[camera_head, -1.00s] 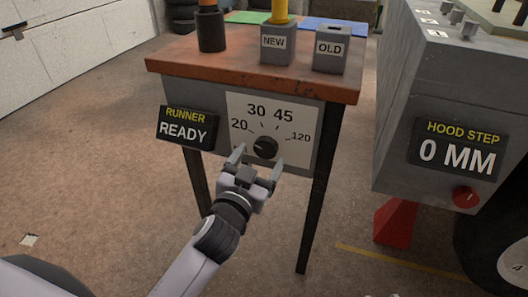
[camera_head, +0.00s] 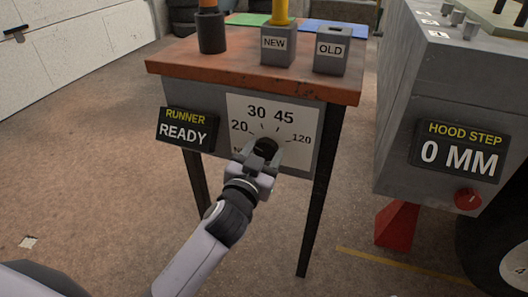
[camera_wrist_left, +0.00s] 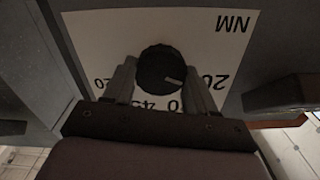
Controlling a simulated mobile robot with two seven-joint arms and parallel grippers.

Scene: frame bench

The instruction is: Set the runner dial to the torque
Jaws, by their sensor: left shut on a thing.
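The runner dial (camera_head: 267,147) is a round black knob on a white scale plate (camera_head: 296,120) marked 20, 30, 45 and 120 on the front of the small bench. My left gripper (camera_head: 262,156) is shut on the dial, one finger on each side. In the left wrist view the dial (camera_wrist_left: 160,69) sits between the fingers (camera_wrist_left: 160,85), and its pale pointer mark faces the lower right, toward the 20 side. That view is upside down and shows NM on the plate. The right gripper is not in view.
A sign reading RUNNER READY (camera_head: 187,129) is left of the plate. On the bench top (camera_head: 200,60) stand NEW (camera_head: 276,44) and OLD (camera_head: 331,49) holders and a dark cup (camera_head: 211,32). At right a grey cabinet carries a HOOD STEP 0 MM display (camera_head: 457,149) and a red knob (camera_head: 467,198).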

